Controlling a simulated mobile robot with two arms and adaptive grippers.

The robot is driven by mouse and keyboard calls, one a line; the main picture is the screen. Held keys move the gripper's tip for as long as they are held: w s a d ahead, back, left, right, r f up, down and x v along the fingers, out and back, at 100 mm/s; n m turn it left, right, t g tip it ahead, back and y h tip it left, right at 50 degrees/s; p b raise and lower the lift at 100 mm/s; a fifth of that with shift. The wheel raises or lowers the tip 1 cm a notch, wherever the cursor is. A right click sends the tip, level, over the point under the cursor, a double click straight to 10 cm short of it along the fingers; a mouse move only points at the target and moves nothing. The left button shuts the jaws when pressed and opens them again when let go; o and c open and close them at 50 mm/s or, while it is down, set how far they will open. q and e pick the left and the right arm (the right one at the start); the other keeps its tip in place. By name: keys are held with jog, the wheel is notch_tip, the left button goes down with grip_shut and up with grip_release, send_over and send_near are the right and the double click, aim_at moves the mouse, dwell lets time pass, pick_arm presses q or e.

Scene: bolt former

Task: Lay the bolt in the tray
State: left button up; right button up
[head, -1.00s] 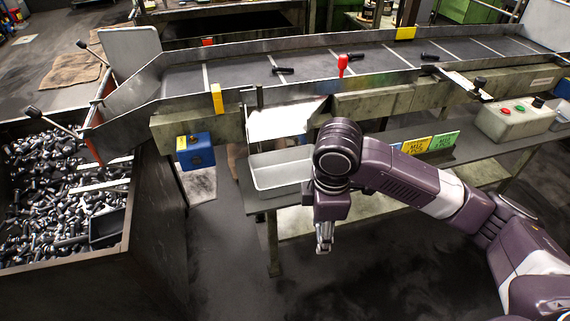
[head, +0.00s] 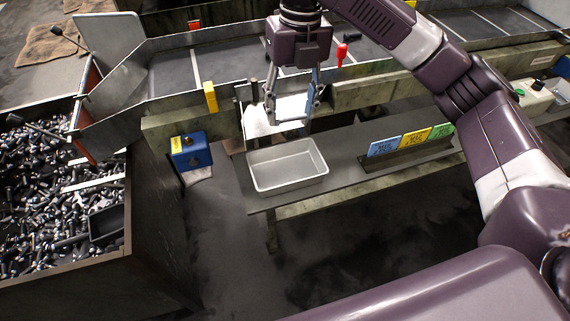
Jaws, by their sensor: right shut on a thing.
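My right gripper (head: 294,104) hangs fingers-down at the pale chute (head: 256,122) on the near side of the conveyor. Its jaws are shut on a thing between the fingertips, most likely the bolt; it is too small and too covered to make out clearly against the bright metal. The tray (head: 288,171) is a shallow, empty metal pan on the grey bench, below and in front of the gripper and apart from it. My left gripper is not in view.
The conveyor (head: 200,70) runs behind the bench (head: 350,165), with a red-topped part (head: 342,51) on its near wall. Blue, yellow and green signs (head: 401,142) stand right of the tray. A blue box (head: 190,152) hangs at left, by a bin (head: 125,200) of bolts.

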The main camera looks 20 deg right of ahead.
jog(key=p, duration=0.2)
send_over(289, 179)
notch_tip(289, 179, down, 16)
jog(key=shift+d+r, duration=0.1)
jog(key=shift+r, duration=0.15)
notch_tip(289, 179, down, 4)
jog(key=shift+p, duration=0.35)
jog(key=shift+f, duration=0.1)
jog(key=shift+f, duration=0.15)
jog(key=shift+f, duration=0.5)
jog(key=o, duration=1.3)
